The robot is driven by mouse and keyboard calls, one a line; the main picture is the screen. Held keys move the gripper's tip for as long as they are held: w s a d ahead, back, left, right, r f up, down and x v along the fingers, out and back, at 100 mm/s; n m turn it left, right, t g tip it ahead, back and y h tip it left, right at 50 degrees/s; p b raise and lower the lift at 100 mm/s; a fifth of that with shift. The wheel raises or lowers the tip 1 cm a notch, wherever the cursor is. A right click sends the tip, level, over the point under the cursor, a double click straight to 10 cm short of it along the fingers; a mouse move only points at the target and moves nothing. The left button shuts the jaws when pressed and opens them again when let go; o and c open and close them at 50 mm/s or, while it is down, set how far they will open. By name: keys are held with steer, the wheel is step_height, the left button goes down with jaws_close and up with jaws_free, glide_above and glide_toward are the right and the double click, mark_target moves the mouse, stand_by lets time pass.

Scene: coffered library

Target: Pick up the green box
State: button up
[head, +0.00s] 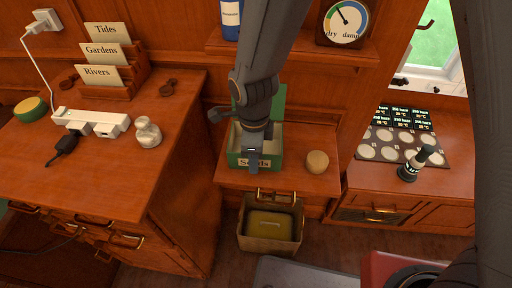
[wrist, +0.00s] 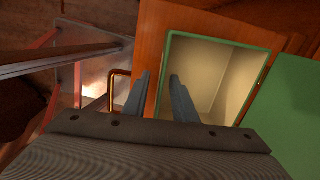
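The green box (head: 236,159), labelled "Seeds", stands with its lid open on the small wooden cabinet below the wall shelf. My gripper (head: 252,190) hangs in front of it, pointing down and hiding part of its front and label. In the wrist view the green box (wrist: 205,38) shows a cream inside that looks empty, with its green lid (wrist: 290,120) swung open at right. My gripper's two fingers (wrist: 160,78) are apart with nothing clearly held. One rim of the box lies in line with the gap between them; I cannot tell whether they touch it.
A round wooden ball (head: 317,162) sits right of the box. Below is an open carton (head: 251,240) holding a yellow item. The left desk holds a card rack (head: 118,92), a power strip (head: 90,120) and a white jar (head: 148,134). A stamp-like tool (head: 413,166) stands at right.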

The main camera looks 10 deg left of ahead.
jaws_close()
steer(key=shift+r, duration=0.15)
